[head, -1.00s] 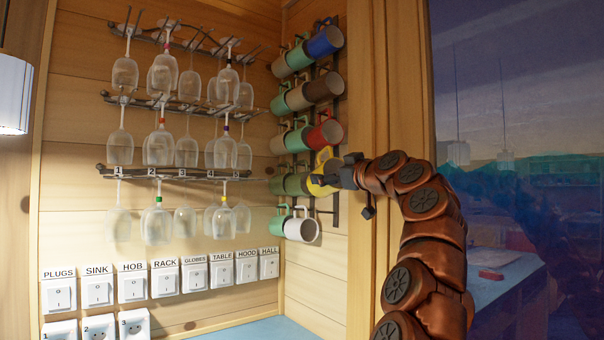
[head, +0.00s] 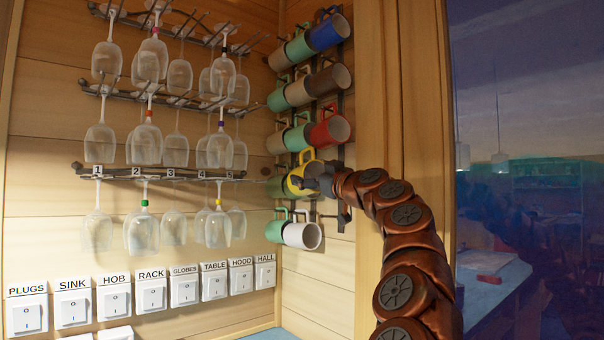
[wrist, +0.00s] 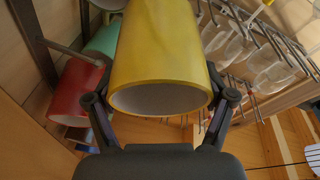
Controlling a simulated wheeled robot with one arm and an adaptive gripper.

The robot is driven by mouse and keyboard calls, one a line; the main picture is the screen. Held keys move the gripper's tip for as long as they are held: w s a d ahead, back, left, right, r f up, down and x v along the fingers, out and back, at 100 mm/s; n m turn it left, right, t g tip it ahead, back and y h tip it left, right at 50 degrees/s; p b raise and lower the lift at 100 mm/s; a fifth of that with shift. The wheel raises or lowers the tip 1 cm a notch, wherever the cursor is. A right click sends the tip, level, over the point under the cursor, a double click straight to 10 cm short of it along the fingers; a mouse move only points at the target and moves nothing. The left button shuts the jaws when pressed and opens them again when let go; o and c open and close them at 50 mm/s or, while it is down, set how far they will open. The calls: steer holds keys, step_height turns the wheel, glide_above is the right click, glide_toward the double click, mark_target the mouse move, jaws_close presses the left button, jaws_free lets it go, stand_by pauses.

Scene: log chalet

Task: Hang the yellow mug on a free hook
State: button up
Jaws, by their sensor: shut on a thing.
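The yellow mug (head: 296,186) is at the fourth row of the wall rack (head: 341,205) in the head view, between a green mug and my gripper. Its handle (head: 306,156) points up; whether it is around a hook cannot be told. My gripper (head: 318,181) is shut on the mug from the right. In the wrist view the yellow mug (wrist: 160,50) fills the space between my fingers (wrist: 160,103), its open rim towards me. The hook nearest its handle is hidden.
A red mug (head: 329,129) hangs just above and a white mug (head: 303,236) just below. Several green, beige, brown and blue mugs fill nearby hooks. Stemmed glasses (head: 142,145) hang on racks to the left. A wooden post (head: 388,90) stands right of the rack.

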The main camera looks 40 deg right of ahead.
mark_target(320, 172)
steer(key=shift+a+f+b, duration=0.1)
steer(key=shift+f+b, duration=0.15)
steer(key=shift+b, duration=0.1)
steer(key=shift+r, duration=0.15)
steer(key=shift+d+p, duration=1.2)
steer(key=shift+d, duration=0.45)
steer(key=d+p, duration=0.2)
steer(key=d+f+p, duration=0.1)
steer(key=d+p, duration=0.1)
steer(key=d, duration=0.1)
steer(key=shift+f, duration=0.15)
stand_by(0.5)
steer(key=o, duration=1.3)
steer(key=shift+c, duration=0.2)
